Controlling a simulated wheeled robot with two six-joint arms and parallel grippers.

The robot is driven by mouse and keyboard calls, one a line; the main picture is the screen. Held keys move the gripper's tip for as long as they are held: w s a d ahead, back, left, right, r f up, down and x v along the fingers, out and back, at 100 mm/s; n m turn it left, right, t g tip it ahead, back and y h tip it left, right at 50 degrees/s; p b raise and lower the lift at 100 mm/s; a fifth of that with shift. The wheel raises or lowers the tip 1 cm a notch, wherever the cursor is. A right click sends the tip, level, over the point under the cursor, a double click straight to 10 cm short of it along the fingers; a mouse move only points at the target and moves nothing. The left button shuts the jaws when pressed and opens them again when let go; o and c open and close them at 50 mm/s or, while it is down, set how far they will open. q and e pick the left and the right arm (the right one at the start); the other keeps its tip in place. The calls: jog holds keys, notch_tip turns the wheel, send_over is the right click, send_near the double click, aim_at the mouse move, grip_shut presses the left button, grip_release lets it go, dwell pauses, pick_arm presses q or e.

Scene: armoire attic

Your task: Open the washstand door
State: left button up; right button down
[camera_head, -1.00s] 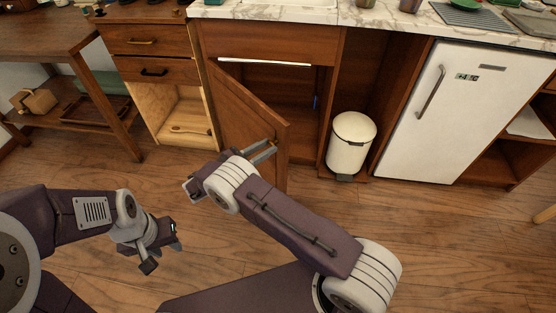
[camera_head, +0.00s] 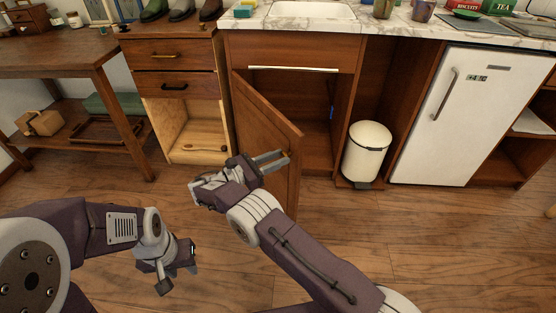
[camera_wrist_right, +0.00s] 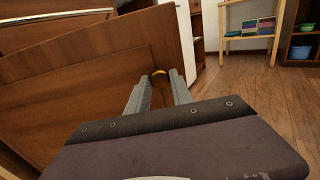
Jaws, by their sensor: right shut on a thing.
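The washstand door (camera_head: 263,125) is a brown wood panel under the sink, hinged on its left side. It stands partly open, swung out toward me, with the dark inside of the washstand (camera_head: 315,118) showing to its right. My right gripper (camera_head: 286,158) is at the door's free edge. In the right wrist view its fingers (camera_wrist_right: 158,90) close around a small brass-coloured knob (camera_wrist_right: 159,72) on the door's face. My left gripper (camera_head: 184,270) hangs empty over the floor at the lower left, its fingers apart, away from the door.
A white pedal bin (camera_head: 366,152) stands in the bay right of the washstand, with a white fridge (camera_head: 452,115) beyond. A drawer cabinet (camera_head: 172,85) with an open lower shelf is to the left. The wood floor (camera_head: 420,235) before the fridge is clear.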

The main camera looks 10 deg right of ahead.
jog(key=c, duration=1.1)
grip_release()
jog(key=shift+c, duration=0.2)
jog(key=b+v, duration=0.2)
jog(key=v, duration=0.5)
jog(key=shift+s+a+b, duration=0.15)
jog(key=shift+a+b, duration=0.05)
jog(key=shift+b, duration=0.15)
